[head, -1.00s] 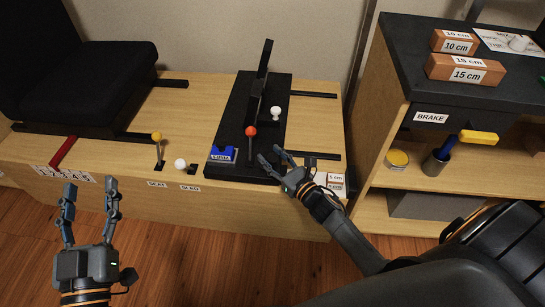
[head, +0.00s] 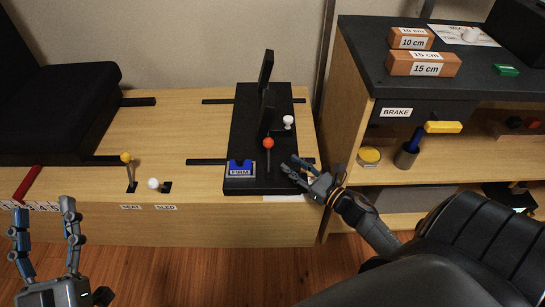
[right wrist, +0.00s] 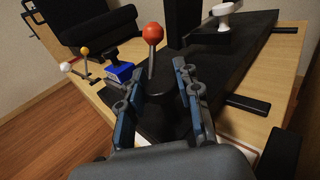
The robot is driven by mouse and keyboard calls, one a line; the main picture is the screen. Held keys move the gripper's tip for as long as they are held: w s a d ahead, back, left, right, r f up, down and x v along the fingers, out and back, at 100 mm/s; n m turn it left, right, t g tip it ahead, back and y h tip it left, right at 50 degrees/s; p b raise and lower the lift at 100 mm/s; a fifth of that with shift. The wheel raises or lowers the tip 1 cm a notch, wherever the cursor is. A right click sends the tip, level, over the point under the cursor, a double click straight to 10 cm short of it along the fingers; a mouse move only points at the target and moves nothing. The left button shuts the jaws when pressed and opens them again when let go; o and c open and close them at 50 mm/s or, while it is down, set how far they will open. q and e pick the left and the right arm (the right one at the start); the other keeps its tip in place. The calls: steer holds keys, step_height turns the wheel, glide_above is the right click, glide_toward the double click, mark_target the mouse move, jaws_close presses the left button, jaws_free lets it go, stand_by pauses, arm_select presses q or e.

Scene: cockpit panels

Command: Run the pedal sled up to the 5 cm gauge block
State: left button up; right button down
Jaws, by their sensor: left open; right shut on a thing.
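The pedal sled (head: 243,125) is a black plate on dark rails, with upright pedals, a red-knobbed lever (head: 268,143) and a white knob (head: 288,122). Rail shows on its left, and only short rail ends show on its right. My right gripper (head: 290,165) is at the sled's near right edge. In the right wrist view its fingers (right wrist: 153,75) straddle a dark part of the sled below the red knob. My left gripper (head: 43,210) is open and empty at the lower left.
A seat lever (head: 128,170) and a white sled knob (head: 154,184) stand left of the sled. The 10 cm block (head: 411,38) and 15 cm block (head: 423,63) lie on the dark cabinet top. The wooden cabinet (head: 345,90) side rises close to the right rail ends.

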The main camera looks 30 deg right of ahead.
steer(key=shift+s+d, duration=0.1)
steer(key=shift+d, duration=0.15)
steer(key=c, duration=0.9)
jaws_free()
steer(key=shift+s+d, duration=0.1)
steer(key=shift+d, duration=0.05)
steer(key=shift+s, duration=0.1)
steer(key=shift+s, duration=0.25)
steer(key=s, duration=0.3)
steer(key=s+d, duration=0.1)
steer(key=s, duration=0.3)
steer(key=s+d, duration=0.1)
steer(key=s, duration=0.3)
steer(key=shift+s+d, duration=0.1)
steer(key=shift+d, duration=0.05)
